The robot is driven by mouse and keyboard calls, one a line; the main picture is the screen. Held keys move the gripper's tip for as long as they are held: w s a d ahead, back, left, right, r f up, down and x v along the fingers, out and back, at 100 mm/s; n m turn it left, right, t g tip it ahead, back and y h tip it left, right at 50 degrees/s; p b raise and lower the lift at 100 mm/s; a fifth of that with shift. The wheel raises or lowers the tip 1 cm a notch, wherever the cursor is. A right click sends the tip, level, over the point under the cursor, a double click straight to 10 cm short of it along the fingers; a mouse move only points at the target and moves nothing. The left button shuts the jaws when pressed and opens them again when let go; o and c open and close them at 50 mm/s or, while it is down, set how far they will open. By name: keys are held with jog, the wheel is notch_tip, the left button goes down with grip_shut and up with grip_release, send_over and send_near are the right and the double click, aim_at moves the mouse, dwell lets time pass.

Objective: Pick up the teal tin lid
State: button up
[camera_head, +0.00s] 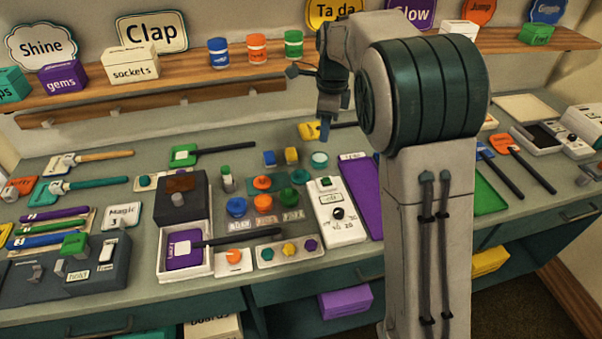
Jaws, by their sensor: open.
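Several small round lid-like pieces sit in the middle of the counter. A green one (300,176) and another orange one (262,182) are behind. A pale round piece with a teal rim (319,159) stands farther back. I cannot tell for certain which is the teal tin lid. My gripper (326,132) is open, above the back of the counter, apart from these pieces. Its fingers are small and partly blurred here.
A white switch panel (337,212) stands right of the lids, and a dark box over a white tray (211,255) stands left. A wall shelf (190,75) runs above. My arm hides part of the counter's right side.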

jog(key=w+a+f+m, duration=0.4)
jog(key=w+a+f, duration=0.1)
jog(key=a, duration=0.1)
jog(key=p, duration=0.1)
send_over(299, 171)
jog(key=shift+m+g+h, duration=0.3)
jog(key=shift+m, duration=0.1)
jog(key=f, duration=0.9)
jog(key=shift+w+d+f, duration=0.1)
jog(key=shift+w, duration=0.2)
jog(key=shift+s+f+p, duration=0.15)
jog(key=shift+f+p, duration=0.4)
jog(key=shift+f, duration=0.8)
jog(key=shift+s+f+p, duration=0.1)
jog(key=shift+f+p, duration=0.45)
jog(key=shift+f, duration=0.75)
grip_shut()
